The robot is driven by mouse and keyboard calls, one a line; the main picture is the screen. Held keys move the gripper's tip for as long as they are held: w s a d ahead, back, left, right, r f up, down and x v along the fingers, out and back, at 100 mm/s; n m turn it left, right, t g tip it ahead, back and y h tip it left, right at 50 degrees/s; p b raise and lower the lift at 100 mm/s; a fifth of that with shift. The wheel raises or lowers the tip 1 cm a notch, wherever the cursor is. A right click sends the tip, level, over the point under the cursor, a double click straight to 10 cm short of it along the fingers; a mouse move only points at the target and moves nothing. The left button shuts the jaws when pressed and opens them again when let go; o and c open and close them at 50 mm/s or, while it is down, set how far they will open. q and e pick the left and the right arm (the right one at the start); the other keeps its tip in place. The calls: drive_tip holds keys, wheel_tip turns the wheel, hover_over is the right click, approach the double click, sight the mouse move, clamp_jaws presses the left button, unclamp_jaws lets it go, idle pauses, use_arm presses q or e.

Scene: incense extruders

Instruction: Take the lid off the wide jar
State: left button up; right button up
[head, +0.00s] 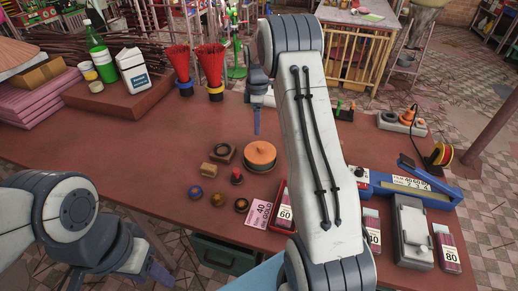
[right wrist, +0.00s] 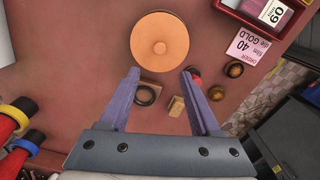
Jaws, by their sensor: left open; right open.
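The wide jar (head: 258,167) stands on the reddish table, with its round orange lid (head: 260,152) on top. The right wrist view shows the lid (right wrist: 160,55) from above, with a small knob at its centre. My right gripper (right wrist: 160,75) is open and empty, with its fingertips apart below the lid in that picture. In the head view my right gripper (head: 257,122) is above the table beyond the jar, partly hidden by my own arm. My left gripper (head: 118,276) is open and empty at the lower left, away from the jar.
A square block with a dark ring (head: 222,153), a tan block (head: 208,169), a red-topped piece (head: 236,176) and small rings lie near the jar. A red tray (head: 281,208) and a pink card (head: 260,213) are at its right front. Red incense bundles (head: 210,65) stand behind.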

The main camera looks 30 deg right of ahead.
drive_tip(key=p, duration=0.1)
hover_over(260, 146)
drive_tip(key=f, duration=0.4)
drive_tip(key=shift+a+f, duration=0.3)
drive_tip(key=shift+a, duration=0.05)
drive_tip(key=f, duration=0.1)
drive_tip(key=f+p, duration=0.1)
drive_tip(key=f, duration=0.1)
drive_tip(key=f+p, duration=0.1)
drive_tip(key=shift+s+d+f, duration=0.15)
drive_tip(key=shift+d+f, duration=0.2)
drive_tip(key=shift+f, duration=0.4)
clamp_jaws()
